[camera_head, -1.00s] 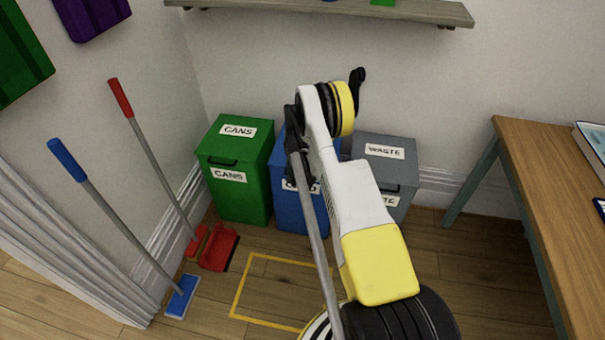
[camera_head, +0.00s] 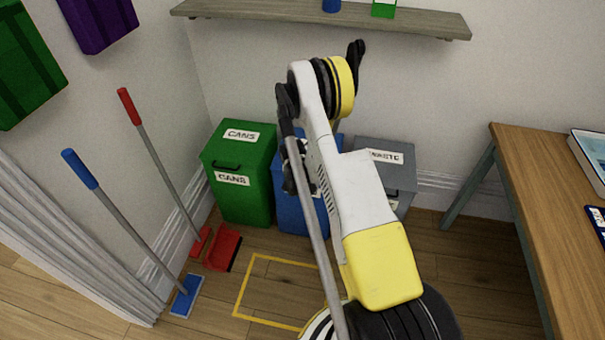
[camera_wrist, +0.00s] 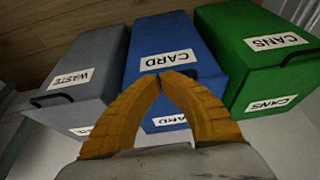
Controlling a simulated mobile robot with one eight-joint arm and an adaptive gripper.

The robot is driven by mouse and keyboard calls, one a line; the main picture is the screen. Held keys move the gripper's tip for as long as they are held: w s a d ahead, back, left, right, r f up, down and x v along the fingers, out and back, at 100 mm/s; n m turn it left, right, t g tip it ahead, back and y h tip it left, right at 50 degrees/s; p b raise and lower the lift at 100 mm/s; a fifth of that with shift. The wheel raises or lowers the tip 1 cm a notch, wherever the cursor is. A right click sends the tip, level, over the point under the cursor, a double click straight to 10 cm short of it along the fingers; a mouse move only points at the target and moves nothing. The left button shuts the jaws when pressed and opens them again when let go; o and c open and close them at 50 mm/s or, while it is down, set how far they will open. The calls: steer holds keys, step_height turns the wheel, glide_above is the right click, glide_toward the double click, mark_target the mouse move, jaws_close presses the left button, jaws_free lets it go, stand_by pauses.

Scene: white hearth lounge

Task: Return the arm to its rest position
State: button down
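My arm (camera_head: 362,200) rises folded in the middle of the head view, in front of the bins. In the wrist view my gripper (camera_wrist: 161,78) shows two yellow-orange fingers whose tips come together, with nothing held between them. Beyond the fingers stand the blue CARD bin (camera_wrist: 172,45), the grey WASTE bin (camera_wrist: 82,75) and the green CANS bin (camera_wrist: 262,45). The fingers are apart from the bins and overlap the blue one in the picture. In the head view the fingers cannot be made out behind the arm.
The green bin (camera_head: 240,170), blue bin (camera_head: 290,205) and grey bin (camera_head: 400,175) stand along the wall. A shelf (camera_head: 320,15) hangs above. A wooden table (camera_head: 545,190) is at right. A blue-handled mop (camera_head: 120,220) and red-handled broom (camera_head: 160,165) lean at left. Yellow tape (camera_head: 240,290) marks bare floor.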

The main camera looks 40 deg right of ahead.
steer(key=shift+s+a+r, duration=0.15)
steer(key=shift+s+a, duration=0.1)
steer(key=shift+a, duration=0.05)
steer(key=s+a+r+n+t, duration=0.15)
steer(key=a+r, duration=0.35)
steer(key=r, duration=0.5)
steer(key=a+r+n+y, duration=0.15)
steer(key=a+r, duration=0.25)
steer(key=r, duration=0.6)
steer(key=s+a+r+n+t, duration=0.15)
steer(key=a+r, duration=0.35)
steer(key=r, duration=0.5)
steer(key=s+a+r+n, duration=0.1)
steer(key=s+a+r, duration=0.2)
steer(key=s, duration=0.3)
steer(key=s+a+r+n+t+y, duration=0.1)
steer(key=s+a+r+n, duration=0.1)
steer(key=s+a, duration=0.3)
steer(key=s+a+r+n+y, duration=0.1)
steer(key=s+a+r, duration=0.3)
steer(key=s, duration=0.5)
steer(key=shift+s+a+r+n, duration=0.2)
steer(key=shift+a+r+n, duration=0.05)
steer(key=shift+r+n, duration=0.35)
